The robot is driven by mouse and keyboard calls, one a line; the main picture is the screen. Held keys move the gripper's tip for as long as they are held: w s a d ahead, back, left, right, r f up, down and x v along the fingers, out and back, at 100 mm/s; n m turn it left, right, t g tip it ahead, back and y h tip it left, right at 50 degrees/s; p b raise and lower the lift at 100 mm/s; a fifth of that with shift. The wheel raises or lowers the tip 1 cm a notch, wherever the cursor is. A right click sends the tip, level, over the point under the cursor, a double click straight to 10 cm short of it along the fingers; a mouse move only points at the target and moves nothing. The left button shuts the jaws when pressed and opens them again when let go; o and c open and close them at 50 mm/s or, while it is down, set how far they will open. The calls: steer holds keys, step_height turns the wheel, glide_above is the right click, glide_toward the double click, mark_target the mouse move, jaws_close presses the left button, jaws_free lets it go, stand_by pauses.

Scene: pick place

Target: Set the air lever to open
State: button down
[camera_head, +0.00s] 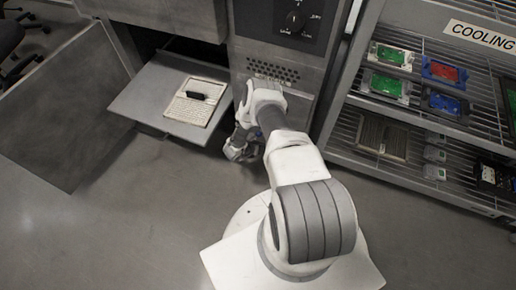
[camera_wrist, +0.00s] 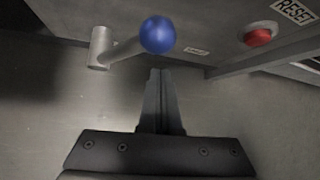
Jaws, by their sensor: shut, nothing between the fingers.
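The air lever (camera_wrist: 125,46) shows in the wrist view as a grey metal rod on a round base, with a blue ball knob (camera_wrist: 158,35) at its right end. A small label (camera_wrist: 196,51) sits on the panel to the right of the knob; its text is too small to read. My gripper (camera_wrist: 160,72) is shut and empty, with its fingertips just below the knob in the picture. I cannot tell whether they touch it.
A red button (camera_wrist: 258,37) under a RESET label (camera_wrist: 296,11) is right of the lever. A COOLING rack (camera_head: 350,150) with several coloured units stands at right. The floor between is clear.

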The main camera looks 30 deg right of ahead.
steer(key=a+r+p, duration=0.3)
steer(key=a, duration=0.6)
steer(key=shift+w+r, duration=0.3)
steer(key=shift+w, duration=0.15)
steer(key=shift+s, duration=0.1)
